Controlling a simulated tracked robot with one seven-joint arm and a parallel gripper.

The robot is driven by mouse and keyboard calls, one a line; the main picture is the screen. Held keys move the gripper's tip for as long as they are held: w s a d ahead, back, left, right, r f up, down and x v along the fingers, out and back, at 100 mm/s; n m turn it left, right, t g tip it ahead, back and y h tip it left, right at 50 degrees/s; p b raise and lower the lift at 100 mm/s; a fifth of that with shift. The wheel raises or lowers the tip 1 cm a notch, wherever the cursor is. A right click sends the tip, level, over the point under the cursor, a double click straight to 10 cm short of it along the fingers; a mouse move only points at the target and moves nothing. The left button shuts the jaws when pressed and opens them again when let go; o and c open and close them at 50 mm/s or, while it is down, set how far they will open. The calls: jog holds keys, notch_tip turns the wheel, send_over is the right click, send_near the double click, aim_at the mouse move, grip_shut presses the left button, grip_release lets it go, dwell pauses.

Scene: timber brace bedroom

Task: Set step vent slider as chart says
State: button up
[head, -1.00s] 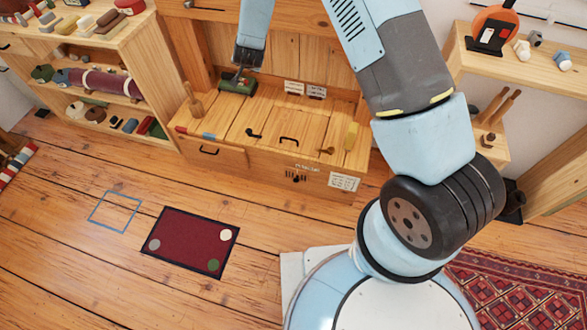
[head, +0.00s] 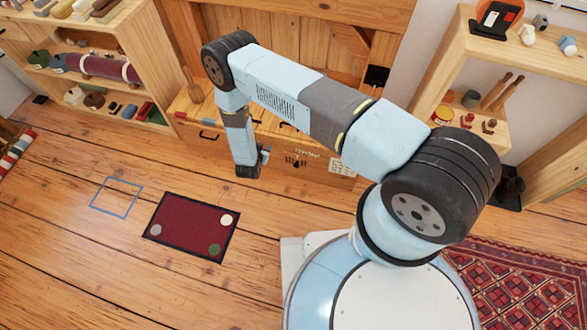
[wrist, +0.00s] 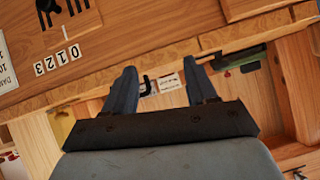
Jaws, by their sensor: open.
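The vent (head: 296,161) is a small group of dark slots in the front of the wooden step, right of my gripper in the head view. In the wrist view the dark vent parts (wrist: 62,12) are cut by the top edge, beside a pale strip (wrist: 57,60) with digits 0 to 3. The slider's setting cannot be read. The white chart (head: 342,167) is right of the vent; only its edge (wrist: 3,60) shows in the wrist view, its text cut off. My gripper (wrist: 160,72) is open and empty, apart from the vent.
A dark red mat (head: 190,225) with coloured discs and a blue outlined square (head: 117,197) are on the floor. Shelves (head: 90,70) stand left and a shelf unit (head: 490,50) right. My arm hides much of the step top.

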jog(key=n+t+h, duration=0.1)
jog(key=t+h, duration=0.1)
send_near(296, 167)
jog(key=x, duration=0.9)
jog(key=shift+a, duration=0.1)
jog(key=shift+r, duration=0.1)
grip_shut()
dwell(0.3)
